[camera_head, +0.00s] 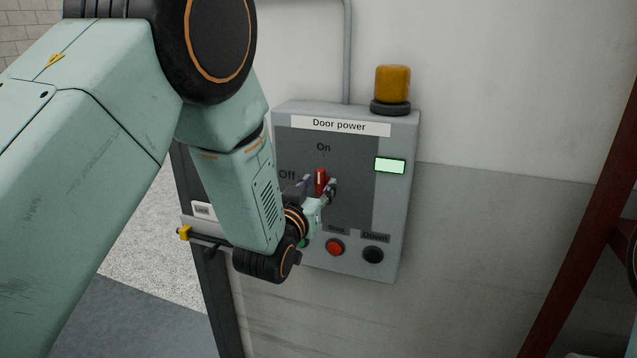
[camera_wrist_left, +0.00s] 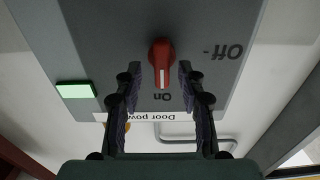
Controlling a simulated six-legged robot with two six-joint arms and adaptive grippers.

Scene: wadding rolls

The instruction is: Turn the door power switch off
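The door power switch is a red rotary knob (camera_head: 320,181) on a grey control box (camera_head: 407,150) labelled "Door power". Its handle stands upright and points to "On"; "Off" is printed to its left. In the left wrist view the picture is upside down, and the red knob (camera_wrist_left: 161,62) has its white mark toward "On". My left gripper (camera_head: 318,189) is at the box front. Its fingers (camera_wrist_left: 159,72) are open, one on each side of the knob, with a visible gap on both sides. My right gripper is not seen.
A lit green indicator (camera_head: 390,166) is on the box, and an amber lamp (camera_head: 392,84) stands on top. A red button (camera_head: 335,247) and a black "Down" button (camera_head: 373,254) sit below the knob. A dark red beam (camera_head: 580,250) stands at right.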

